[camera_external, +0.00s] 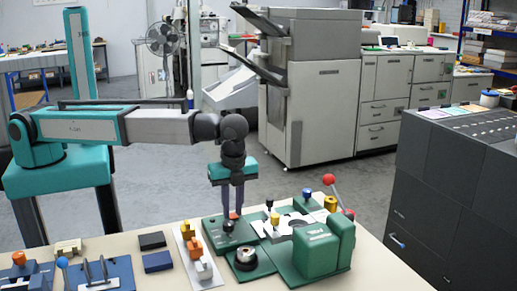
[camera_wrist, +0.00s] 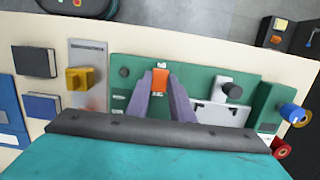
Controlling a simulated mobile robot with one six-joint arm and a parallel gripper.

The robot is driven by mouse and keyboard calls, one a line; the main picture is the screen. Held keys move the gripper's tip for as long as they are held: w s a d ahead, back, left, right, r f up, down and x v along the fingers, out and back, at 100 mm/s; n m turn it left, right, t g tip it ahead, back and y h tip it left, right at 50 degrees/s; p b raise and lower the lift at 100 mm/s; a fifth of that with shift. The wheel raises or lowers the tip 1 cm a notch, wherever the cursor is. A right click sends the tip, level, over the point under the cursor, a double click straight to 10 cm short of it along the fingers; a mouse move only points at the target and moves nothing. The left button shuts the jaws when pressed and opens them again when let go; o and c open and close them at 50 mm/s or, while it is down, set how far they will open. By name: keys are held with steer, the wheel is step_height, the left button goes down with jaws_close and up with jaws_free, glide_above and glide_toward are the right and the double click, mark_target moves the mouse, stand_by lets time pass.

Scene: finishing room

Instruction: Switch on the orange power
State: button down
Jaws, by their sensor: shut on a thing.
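The orange power switch (camera_wrist: 160,77) stands on a green panel (camera_wrist: 125,72), and its orange top shows between my fingertips in the wrist view. My gripper (camera_wrist: 162,84) is shut on it from above. In the external view my gripper (camera_external: 233,214) points straight down at the green panel (camera_external: 215,236) on the bench. A bit of orange-red shows at the fingertips there, and the rest of the switch is hidden by the fingers. I cannot tell from these frames which position the switch is in.
Right of my gripper are a black knob (camera_wrist: 232,90), a blue knob (camera_external: 306,193) and a red-ball lever (camera_external: 329,180). A green housing (camera_external: 318,250) stands in front. A pale plate with yellow and orange parts (camera_external: 193,243) and dark blocks (camera_external: 157,261) lie left.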

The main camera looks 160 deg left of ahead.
steer(key=c, duration=1.6)
jaws_free()
steer(key=shift+o, duration=0.2)
steer(key=shift+r, duration=0.15)
step_height(320, 180, up, 14)
steer(key=w+b, duration=0.1)
steer(key=b, duration=0.2)
steer(key=shift+w+f, duration=0.25)
steer(key=shift+w, duration=0.15)
steer(key=shift+f, duration=0.15)
steer(key=p, duration=0.2)
glide_above(233, 216)
steer(key=shift+f, duration=5.05)
steer(key=shift+r, duration=0.1)
